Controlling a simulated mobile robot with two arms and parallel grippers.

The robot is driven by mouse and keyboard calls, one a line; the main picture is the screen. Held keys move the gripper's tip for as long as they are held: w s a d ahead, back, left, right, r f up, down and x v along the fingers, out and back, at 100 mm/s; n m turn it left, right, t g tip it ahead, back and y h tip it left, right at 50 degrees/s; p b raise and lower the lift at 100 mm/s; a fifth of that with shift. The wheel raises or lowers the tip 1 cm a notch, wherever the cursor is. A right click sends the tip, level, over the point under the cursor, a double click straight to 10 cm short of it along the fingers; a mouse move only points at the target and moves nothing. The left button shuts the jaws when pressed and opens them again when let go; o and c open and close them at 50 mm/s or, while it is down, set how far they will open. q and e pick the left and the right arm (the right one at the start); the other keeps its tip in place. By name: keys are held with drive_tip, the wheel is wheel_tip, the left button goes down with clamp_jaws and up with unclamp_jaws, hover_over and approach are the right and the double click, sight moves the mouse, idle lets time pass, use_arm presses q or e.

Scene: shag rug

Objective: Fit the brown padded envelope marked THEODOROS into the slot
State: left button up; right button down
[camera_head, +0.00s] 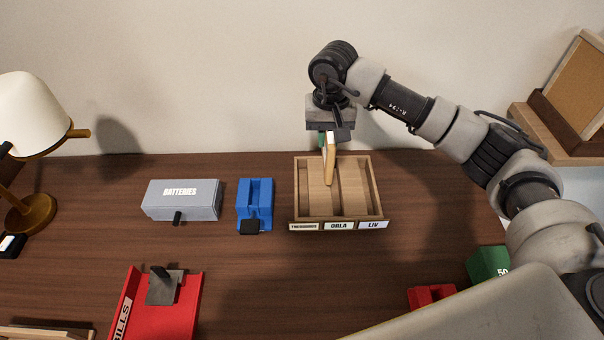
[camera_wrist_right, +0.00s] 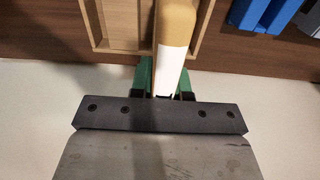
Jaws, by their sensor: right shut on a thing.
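The brown padded envelope (camera_head: 330,160) is upright, edge-on to the head view. My right gripper (camera_head: 327,138) is shut on its top end. The envelope also shows in the right wrist view (camera_wrist_right: 177,20), with a white patch near the green fingers (camera_wrist_right: 165,82); no name is readable on it. The wooden sorter (camera_head: 338,218) has three slots, labelled THEODOROS, ORLA and LIV from left to right. My left gripper is out of view.
A blue holder (camera_head: 262,190) and a grey BATTERIES box (camera_head: 182,199) stand left of the sorter. A red BILLS tray (camera_head: 185,318) is at front left, a lamp (camera_head: 30,110) far left. A green box (camera_head: 487,264) and red object (camera_head: 431,297) are at front right.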

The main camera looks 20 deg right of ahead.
drive_tip(key=a+f, duration=0.2)
drive_tip(key=s+a+f+p, duration=0.1)
drive_tip(key=a+f, duration=0.1)
drive_tip(key=f, duration=0.1)
drive_tip(key=s+a+f, duration=0.1)
drive_tip(key=a+f, duration=0.1)
drive_tip(key=f, duration=0.1)
drive_tip(key=shift+s+a+p, duration=0.1)
drive_tip(key=shift+s+p, duration=0.1)
drive_tip(key=shift+p, duration=0.1)
drive_tip(key=shift+f, duration=0.1)
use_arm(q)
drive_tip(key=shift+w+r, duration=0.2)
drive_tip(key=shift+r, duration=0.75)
use_arm(e)
drive_tip(key=shift+f, duration=0.1)
drive_tip(key=c, duration=1.1)
unclamp_jaws()
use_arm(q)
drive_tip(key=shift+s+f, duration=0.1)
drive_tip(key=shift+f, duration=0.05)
